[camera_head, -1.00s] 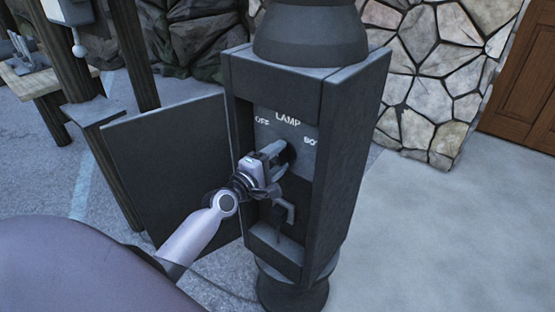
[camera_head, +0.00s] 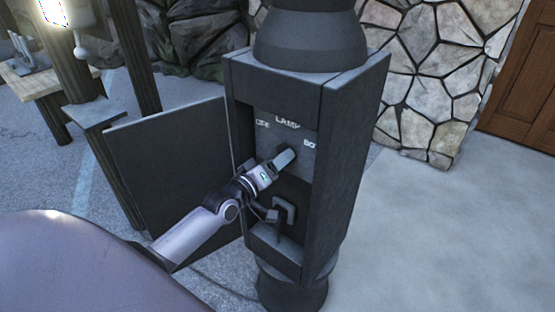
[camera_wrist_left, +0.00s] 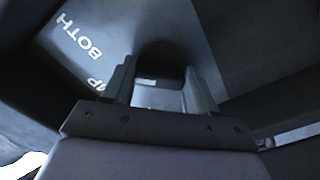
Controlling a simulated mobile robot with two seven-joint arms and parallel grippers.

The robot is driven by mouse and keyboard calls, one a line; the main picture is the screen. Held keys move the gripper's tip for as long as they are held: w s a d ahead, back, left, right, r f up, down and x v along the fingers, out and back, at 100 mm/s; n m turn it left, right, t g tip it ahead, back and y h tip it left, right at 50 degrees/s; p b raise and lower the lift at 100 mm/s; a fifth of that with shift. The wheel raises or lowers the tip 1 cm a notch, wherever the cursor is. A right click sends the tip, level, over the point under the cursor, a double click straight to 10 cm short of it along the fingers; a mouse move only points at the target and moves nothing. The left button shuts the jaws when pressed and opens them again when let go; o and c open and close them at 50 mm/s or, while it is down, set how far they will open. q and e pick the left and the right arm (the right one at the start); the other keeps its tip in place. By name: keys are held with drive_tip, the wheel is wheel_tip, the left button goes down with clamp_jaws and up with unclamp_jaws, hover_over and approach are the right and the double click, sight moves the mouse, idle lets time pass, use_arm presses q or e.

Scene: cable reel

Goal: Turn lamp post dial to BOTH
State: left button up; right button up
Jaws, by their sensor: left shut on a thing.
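The dark lamp dial (camera_head: 291,151) sits on the panel (camera_head: 305,162) inside the open lamp post box, below the labels OFF, LAMP and a partly hidden BOTH. My left gripper (camera_head: 283,160) is shut on the dial, its arm reaching in from the lower left. In the left wrist view, the fingers of the gripper (camera_wrist_left: 160,88) stand on both sides of the dark dial (camera_wrist_left: 160,60), and BOTH reads at the upper left. Which label the dial points to cannot be told. My right gripper is not in view.
The box's open door (camera_head: 165,165) stands at the left, behind my arm. A grey outlet-like fitting (camera_head: 284,211) sits below the dial. A lit lamp (camera_head: 54,13) shows at the top left. Pavement (camera_head: 430,240) on the right is clear.

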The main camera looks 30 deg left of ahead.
use_arm(q)
drive_tip(key=shift+m, duration=0.9)
drive_tip(key=o, duration=1.1)
drive_tip(key=shift+c, duration=0.2)
drive_tip(key=s, duration=0.7)
drive_tip(key=shift+a+p, duration=0.3)
drive_tip(key=shift+p, duration=0.05)
